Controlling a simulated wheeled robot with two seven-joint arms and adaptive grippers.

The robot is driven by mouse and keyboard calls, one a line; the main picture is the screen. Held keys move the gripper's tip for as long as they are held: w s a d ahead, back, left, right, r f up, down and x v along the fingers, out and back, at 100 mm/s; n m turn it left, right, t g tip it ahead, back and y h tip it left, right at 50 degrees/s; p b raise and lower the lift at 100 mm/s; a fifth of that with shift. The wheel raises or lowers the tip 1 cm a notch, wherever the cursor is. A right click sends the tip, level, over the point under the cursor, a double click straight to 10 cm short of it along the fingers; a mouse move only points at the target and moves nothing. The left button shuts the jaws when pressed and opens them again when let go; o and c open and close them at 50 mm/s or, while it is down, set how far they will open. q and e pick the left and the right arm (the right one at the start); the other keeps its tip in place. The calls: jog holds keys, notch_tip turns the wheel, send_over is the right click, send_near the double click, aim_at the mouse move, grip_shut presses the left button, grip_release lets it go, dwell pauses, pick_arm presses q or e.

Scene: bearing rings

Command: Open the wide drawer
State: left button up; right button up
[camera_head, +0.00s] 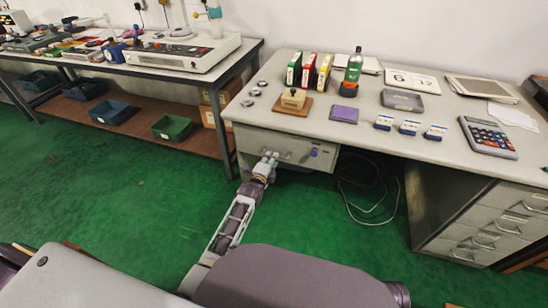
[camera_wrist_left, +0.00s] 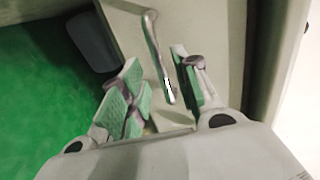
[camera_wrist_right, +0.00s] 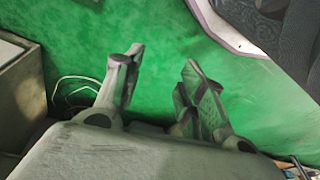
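The wide drawer (camera_head: 325,162) is a pale grey front under the left part of the desk, and it looks shut. Its bar handle shows close up in the left wrist view (camera_wrist_left: 153,40). My left gripper (camera_head: 270,157) is at the drawer front. In the left wrist view it is open (camera_wrist_left: 155,88), with green-padded fingers on either side of the handle's near end. I cannot tell whether either finger touches the handle. My right gripper (camera_wrist_right: 160,85) is open and empty above the green floor in the right wrist view, and is not visible in the head view.
The desk top (camera_head: 300,125) holds boxes, a bottle, a calculator (camera_head: 488,137) and other small items. A drawer pedestal (camera_head: 485,225) stands at the right. Cables (camera_head: 375,190) hang under the desk. A workbench (camera_head: 175,65) with bins stands at the left. Green floor (camera_head: 110,190) is open in front.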

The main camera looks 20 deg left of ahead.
pick_arm(q)
jog(key=shift+b+x, duration=0.6)
jog(key=shift+x, duration=1.5)
pick_arm(e)
jog(key=shift+a+r, duration=0.25)
jog(key=shift+r, duration=0.75)
pick_arm(q)
jog(key=shift+c, duration=0.5)
grip_shut()
